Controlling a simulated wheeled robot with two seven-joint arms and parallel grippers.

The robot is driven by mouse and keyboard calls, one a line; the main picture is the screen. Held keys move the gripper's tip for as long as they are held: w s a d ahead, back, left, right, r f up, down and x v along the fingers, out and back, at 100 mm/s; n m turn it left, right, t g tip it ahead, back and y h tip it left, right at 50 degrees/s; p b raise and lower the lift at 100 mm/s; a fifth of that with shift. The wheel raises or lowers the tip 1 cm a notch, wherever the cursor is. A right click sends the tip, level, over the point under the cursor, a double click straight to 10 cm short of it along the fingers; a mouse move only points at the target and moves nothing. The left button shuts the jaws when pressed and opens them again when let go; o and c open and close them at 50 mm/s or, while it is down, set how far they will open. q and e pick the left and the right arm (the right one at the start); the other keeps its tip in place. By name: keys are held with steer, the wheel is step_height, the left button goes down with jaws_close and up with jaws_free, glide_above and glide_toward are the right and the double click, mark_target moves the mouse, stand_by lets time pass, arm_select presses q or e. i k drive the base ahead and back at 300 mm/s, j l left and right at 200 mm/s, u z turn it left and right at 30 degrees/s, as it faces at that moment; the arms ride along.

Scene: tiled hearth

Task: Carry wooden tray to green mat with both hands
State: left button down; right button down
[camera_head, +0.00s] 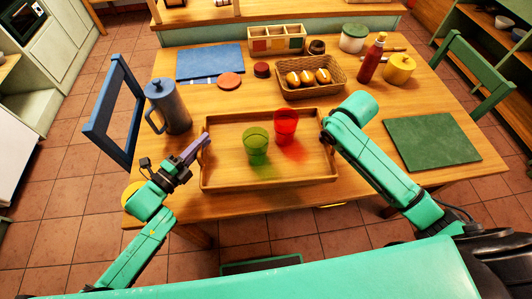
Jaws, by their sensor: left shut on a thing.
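The wooden tray (222,160) is on the table in front of me, with a green cup (256,146) and a red cup (286,126) standing in it. The green mat (430,142) lies flat at the right of the table, bare and apart from the tray. My left gripper (206,144) is shut on the tray's left wall. My right arm reaches to the tray's right side, and its wrist hides the right gripper. I cannot tell whether the tray is lifted.
A grey jug (170,106) stands left of the tray. Behind it are a bread basket (311,90), a red bottle (372,60), a yellow mug (399,69) and a blue mat (209,63). A blue chair (118,110) and a green chair (473,70) flank the table.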

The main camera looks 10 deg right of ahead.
mark_target(432, 139)
steer(key=l, duration=1.55)
steer(key=k+l+u, duration=0.1)
steer(key=l, duration=1.45)
